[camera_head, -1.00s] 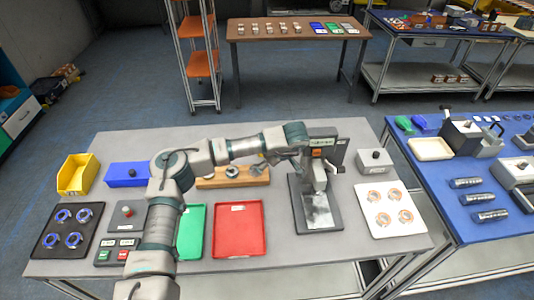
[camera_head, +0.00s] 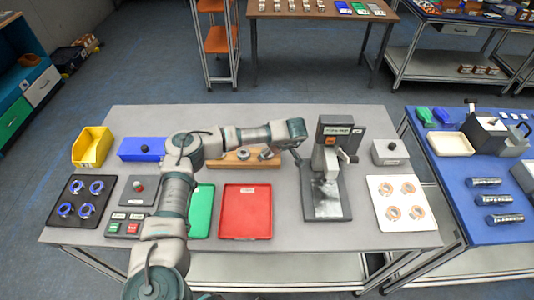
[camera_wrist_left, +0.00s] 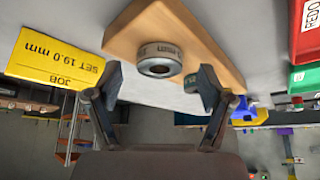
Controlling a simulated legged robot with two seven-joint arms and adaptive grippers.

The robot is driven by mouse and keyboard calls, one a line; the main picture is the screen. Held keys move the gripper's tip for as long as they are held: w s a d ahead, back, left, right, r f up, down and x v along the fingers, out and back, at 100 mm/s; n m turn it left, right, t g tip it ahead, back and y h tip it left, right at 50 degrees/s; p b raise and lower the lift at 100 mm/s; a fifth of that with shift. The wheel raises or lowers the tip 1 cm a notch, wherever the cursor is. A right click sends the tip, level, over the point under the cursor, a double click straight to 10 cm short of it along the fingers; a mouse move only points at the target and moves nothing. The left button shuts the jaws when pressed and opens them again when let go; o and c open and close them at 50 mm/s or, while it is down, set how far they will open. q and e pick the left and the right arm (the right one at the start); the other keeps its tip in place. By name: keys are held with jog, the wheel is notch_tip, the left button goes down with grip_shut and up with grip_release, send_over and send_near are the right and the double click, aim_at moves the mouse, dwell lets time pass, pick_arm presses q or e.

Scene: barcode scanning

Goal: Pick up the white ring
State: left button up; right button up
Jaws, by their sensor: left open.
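The white ring (camera_head: 243,154) sits on the wooden block at the middle of the grey table. In the left wrist view the ring (camera_wrist_left: 158,60) shows a pale band with printed text and a dark hole. My left gripper (camera_head: 268,153) is at the ring's right in the head view, small and partly hidden by my arm. In the wrist view my left gripper (camera_wrist_left: 162,88) is open and empty, its two fingers spread wide. The ring appears just beyond the gap between the fingertips, not held. My right gripper is not in view.
The wooden block (camera_head: 218,161) stands behind a red tray (camera_head: 246,212) and a green tray (camera_head: 202,212). A press with a display (camera_head: 338,130) stands close on the right. A yellow job card (camera_wrist_left: 55,55) shows in the wrist view. A blue box (camera_head: 141,149) is left.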

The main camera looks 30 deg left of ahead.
pick_arm(q)
jog(key=shift+w+a+f, duration=0.15)
jog(key=shift+a+f, duration=0.1)
jog(key=shift+f, duration=0.3)
jog(key=shift+r, duration=0.1)
jog(key=c, duration=1.4)
